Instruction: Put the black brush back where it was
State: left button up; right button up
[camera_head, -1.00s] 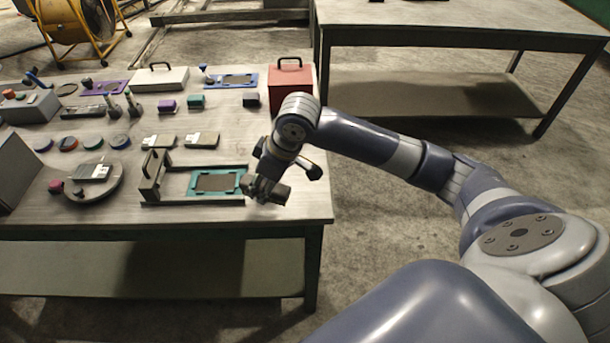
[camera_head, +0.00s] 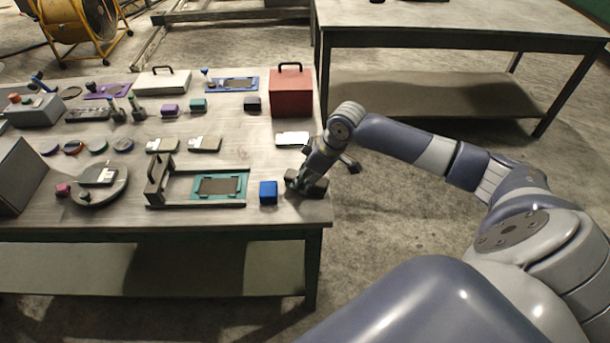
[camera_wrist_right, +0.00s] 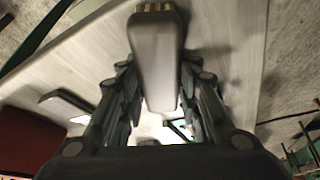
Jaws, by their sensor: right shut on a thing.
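My right gripper (camera_head: 306,182) is low over the right front corner of the workbench (camera_head: 285,220), just right of a blue block (camera_head: 268,192). In the right wrist view its fingers (camera_wrist_right: 160,105) are shut on a long, smooth grey body with a row of tan-gold tufts at its far end, which I take for the brush (camera_wrist_right: 157,55). It looks grey there rather than black. In the head view the brush cannot be told apart from the dark fingers. I cannot tell whether it touches the bench top. My left gripper is not in view.
A teal-framed plate (camera_head: 220,186) in a grey fixture lies left of the blue block. A white flat item (camera_head: 292,138) lies behind my gripper, and a red box (camera_head: 291,92) stands farther back. Small parts fill the left. The bench's right edge is close.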

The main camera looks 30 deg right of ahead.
jog(key=o, duration=0.9)
jog(key=shift+o, duration=0.2)
jog(key=shift+f, duration=0.1)
jog(key=b+v, duration=0.1)
jog(key=v, duration=1.1)
